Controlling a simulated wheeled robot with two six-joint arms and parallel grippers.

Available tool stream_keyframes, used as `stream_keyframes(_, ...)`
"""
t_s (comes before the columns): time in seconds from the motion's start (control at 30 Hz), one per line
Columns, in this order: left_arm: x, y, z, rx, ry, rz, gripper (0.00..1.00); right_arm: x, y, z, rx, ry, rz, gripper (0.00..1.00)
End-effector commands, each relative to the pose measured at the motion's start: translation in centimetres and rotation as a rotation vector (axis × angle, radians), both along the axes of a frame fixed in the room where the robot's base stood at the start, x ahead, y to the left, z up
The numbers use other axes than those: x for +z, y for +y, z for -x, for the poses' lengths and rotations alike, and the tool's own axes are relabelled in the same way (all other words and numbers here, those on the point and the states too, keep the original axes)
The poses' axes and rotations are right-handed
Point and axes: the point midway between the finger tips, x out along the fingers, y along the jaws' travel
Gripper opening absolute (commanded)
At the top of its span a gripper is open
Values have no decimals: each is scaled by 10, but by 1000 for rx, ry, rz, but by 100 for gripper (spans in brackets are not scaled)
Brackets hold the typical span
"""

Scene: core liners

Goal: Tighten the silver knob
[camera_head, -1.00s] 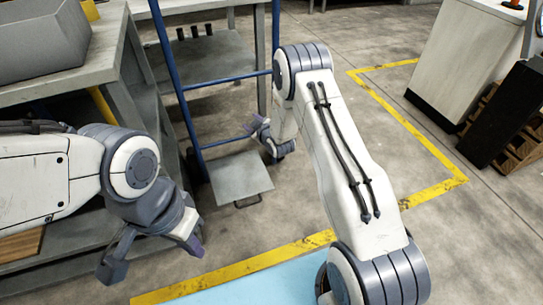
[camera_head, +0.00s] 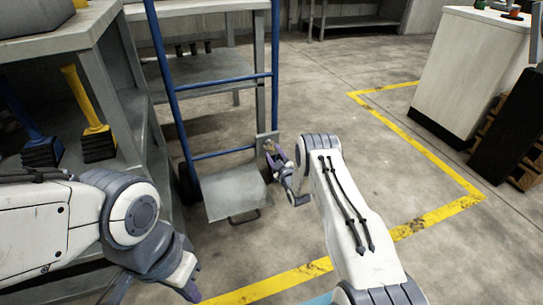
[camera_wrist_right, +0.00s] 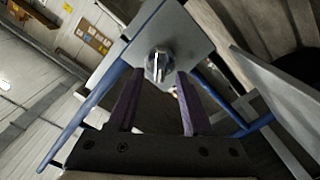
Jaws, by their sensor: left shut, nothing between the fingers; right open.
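The silver knob (camera_wrist_right: 158,66) is a small shiny round piece on a flat grey metal plate (camera_wrist_right: 182,30) in the right wrist view. My right gripper (camera_wrist_right: 159,78) is open and empty. Its two purple fingers point at the plate, one on each side below the knob; I cannot tell whether they touch it. In the head view the right gripper (camera_head: 287,176) is beside the small upright plate (camera_head: 266,142) on the blue-framed hand truck (camera_head: 166,80), and the knob is not clear there. My left gripper (camera_head: 155,284) is low at the left, away from the truck, partly cut off.
A grey shelf (camera_head: 110,75) with yellow-handled and blue-handled tools stands at the left. A white cabinet (camera_head: 465,75) and a dark panel (camera_head: 508,125) stand at the right. Yellow floor lines (camera_head: 435,150) cross the open concrete to the right of the truck.

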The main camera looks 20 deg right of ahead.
Motion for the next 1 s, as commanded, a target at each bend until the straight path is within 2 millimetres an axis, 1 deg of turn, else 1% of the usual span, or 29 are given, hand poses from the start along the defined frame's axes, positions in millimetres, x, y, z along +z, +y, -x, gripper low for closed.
stream_keyframes(0.03,-8,0,0,0,0,0,0,-3,1,-7,1,-4,1,50)
stream_keyframes(0.2,-13,0,0,0,0,0,0,-1,1,-21,1,-2,1,50)
stream_keyframes(0.5,-13,0,0,0,0,0,0,1,1,-23,1,1,0,50)
stream_keyframes(0.53,-13,0,0,0,0,0,0,1,1,-23,1,1,0,42)
stream_keyframes(0.57,-13,0,0,0,0,0,0,1,1,-23,1,1,0,31)
stream_keyframes(0.6,-13,0,0,0,0,0,0,1,1,-23,1,1,0,16)
stream_keyframes(0.63,-13,0,0,0,0,0,0,1,1,-23,1,1,0,4)
stream_keyframes(0.67,-13,0,0,0,0,0,0,0,1,-23,1,1,0,0)
stream_keyframes(1.0,-12,0,0,0,0,0,0,0,1,-23,1,1,-24,0)
